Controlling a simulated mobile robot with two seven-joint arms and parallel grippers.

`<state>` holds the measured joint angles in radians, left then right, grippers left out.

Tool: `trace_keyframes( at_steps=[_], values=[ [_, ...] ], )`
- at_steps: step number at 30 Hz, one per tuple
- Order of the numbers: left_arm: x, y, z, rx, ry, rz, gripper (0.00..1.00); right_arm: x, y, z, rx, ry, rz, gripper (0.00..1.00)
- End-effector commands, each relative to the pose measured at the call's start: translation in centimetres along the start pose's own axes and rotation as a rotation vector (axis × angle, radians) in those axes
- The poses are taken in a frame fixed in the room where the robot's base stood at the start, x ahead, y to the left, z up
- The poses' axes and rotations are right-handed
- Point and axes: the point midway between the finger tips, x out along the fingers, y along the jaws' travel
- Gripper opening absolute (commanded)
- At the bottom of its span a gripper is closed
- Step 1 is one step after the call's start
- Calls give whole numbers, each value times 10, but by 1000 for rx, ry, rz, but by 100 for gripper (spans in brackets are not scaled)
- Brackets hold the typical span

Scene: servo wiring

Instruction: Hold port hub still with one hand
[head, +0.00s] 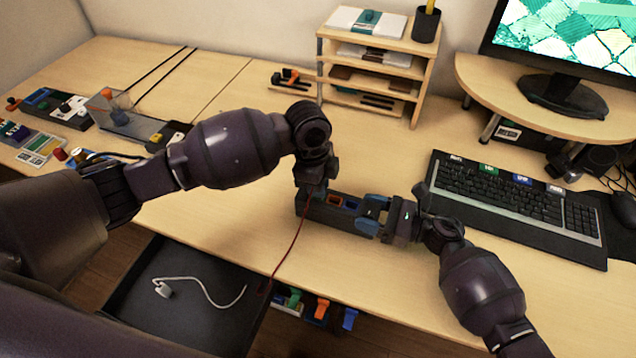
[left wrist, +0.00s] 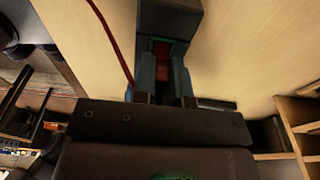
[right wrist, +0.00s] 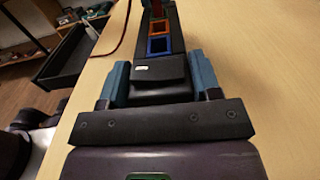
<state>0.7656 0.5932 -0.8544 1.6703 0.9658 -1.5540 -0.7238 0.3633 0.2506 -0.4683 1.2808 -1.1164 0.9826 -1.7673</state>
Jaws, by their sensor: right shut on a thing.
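The port hub (head: 335,213) is a long dark block on the desk with blue- and orange-rimmed ports on top. My right gripper (head: 371,214) is shut on its right end. In the right wrist view, the hub (right wrist: 160,72) lies between the blue fingers (right wrist: 160,85), its ports running away from me. My left gripper (head: 312,185) is over the hub's left end. In the left wrist view, something red (left wrist: 161,62) shows between the left fingers (left wrist: 165,75); whether they press on it is unclear. A thin red wire (head: 290,248) runs from there toward the front edge.
An open dark drawer (head: 135,310) below the desk holds a white cable (head: 205,290). A keyboard (head: 510,195) lies to the right, a wooden shelf (head: 425,95) stands behind, and coloured bins (head: 318,308) show under the front edge. The desk behind the hub is clear.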

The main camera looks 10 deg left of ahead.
Motion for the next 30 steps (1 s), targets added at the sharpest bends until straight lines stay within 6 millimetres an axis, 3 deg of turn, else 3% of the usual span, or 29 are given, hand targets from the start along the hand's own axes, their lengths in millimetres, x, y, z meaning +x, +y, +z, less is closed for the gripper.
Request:
trace_keyframes(
  at_steps=[1, 2, 4, 5, 30],
  values=[
    [0, 0, 0, 0, 0, 0, 0, 0, 0, 0, 0, 0, 1, 30],
    [0, 0, 0, 0, 0, 0, 12, 0, 0, 0, 0, 0, 1, 30],
    [0, 0, 0, 0, 0, 0, 1, 0, 0, 0, 0, 0, 1, 30],
    [0, 0, 0, 0, 0, 0, 0, 0, 0, 0, 0, 0, 1, 30],
    [-10, 0, -1, 0, 0, -1, 0, 0, 0, 0, 0, 1, 0, 30]
  ],
)
